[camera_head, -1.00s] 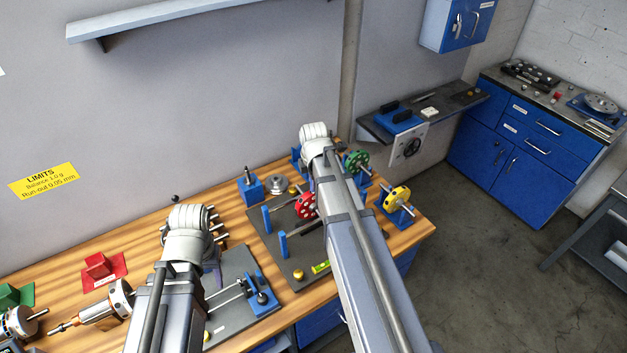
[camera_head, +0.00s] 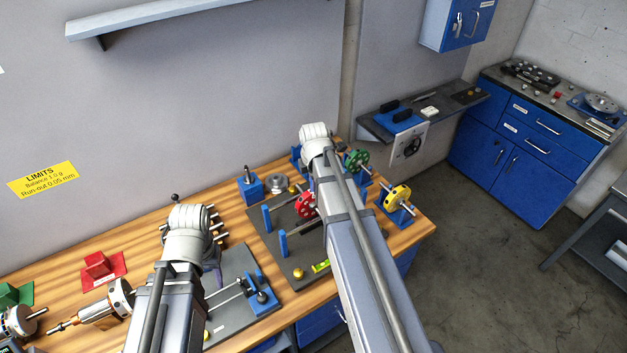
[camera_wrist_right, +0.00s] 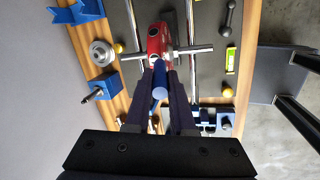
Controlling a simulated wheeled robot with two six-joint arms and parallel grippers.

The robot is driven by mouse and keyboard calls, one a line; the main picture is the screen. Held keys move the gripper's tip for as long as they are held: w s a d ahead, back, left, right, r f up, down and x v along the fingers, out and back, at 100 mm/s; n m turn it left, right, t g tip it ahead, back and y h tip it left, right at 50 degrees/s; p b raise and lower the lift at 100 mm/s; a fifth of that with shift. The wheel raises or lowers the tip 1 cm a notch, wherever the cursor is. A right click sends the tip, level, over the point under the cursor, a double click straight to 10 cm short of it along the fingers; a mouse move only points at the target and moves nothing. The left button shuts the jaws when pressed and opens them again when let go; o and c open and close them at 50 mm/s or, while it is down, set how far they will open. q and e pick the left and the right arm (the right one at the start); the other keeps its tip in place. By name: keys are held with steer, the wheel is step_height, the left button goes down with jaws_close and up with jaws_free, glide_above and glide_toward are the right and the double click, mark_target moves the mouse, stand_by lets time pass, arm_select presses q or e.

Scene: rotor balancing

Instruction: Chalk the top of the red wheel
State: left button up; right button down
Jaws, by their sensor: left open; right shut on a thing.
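The red wheel (camera_head: 305,205) sits on its shaft across the stand with blue posts on the dark plate, partly behind my right arm. In the right wrist view the red wheel (camera_wrist_right: 159,38) shows edge-on, with its steel shaft running left and right. My right gripper (camera_wrist_right: 166,88) is shut on a blue chalk stick (camera_wrist_right: 159,82) and holds it close to the wheel's rim. I cannot tell if the chalk touches it. My left gripper (camera_head: 212,280) is open over the left part of the bench, mostly hidden by its own wrist.
A green wheel (camera_head: 356,161) and a yellow wheel (camera_head: 397,198) stand in blue holders at the right. A blue block with a pin (camera_head: 250,187) and a grey disc (camera_head: 277,184) sit behind the plate. A level (camera_head: 320,267) lies at the plate's front.

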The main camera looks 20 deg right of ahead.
stand_by(0.5)
step_height(320, 180, up, 7)
steer(key=p, duration=0.7)
steer(key=shift+f, duration=0.1)
